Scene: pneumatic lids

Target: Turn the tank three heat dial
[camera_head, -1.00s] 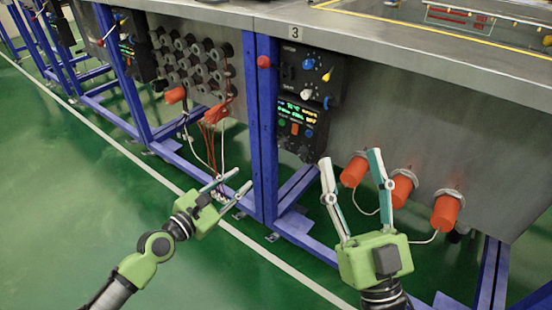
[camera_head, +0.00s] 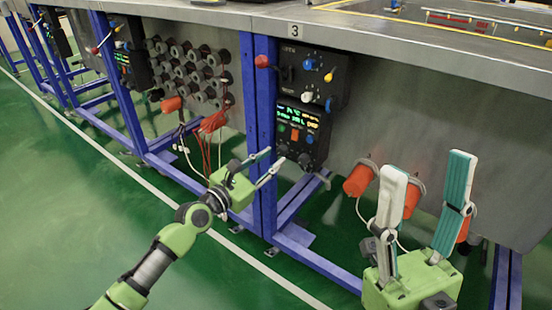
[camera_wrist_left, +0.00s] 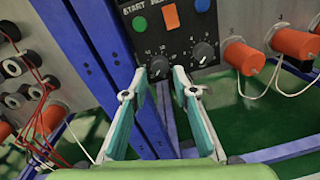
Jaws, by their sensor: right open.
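Tank three's control panel (camera_head: 306,110) hangs below the "3" plate (camera_head: 295,31). In the left wrist view, two black dials with white scale marks sit low on it: a left dial (camera_wrist_left: 158,67) and a right dial (camera_wrist_left: 205,50). I cannot read which one is the heat dial. My left gripper (camera_head: 274,157) is open and empty, its fingertips just short of the panel's lower left. In its wrist view the left gripper (camera_wrist_left: 160,76) points at the left dial, apparently without holding it. My right gripper (camera_head: 428,164) is open and empty, right of the panel.
A blue frame post (camera_head: 262,130) stands close to my left gripper. Orange cylinders (camera_head: 359,180) with cables stick out of the tank wall near my right gripper. Red wires (camera_head: 208,140) hang on the left. The green floor (camera_head: 80,220) is clear at front left.

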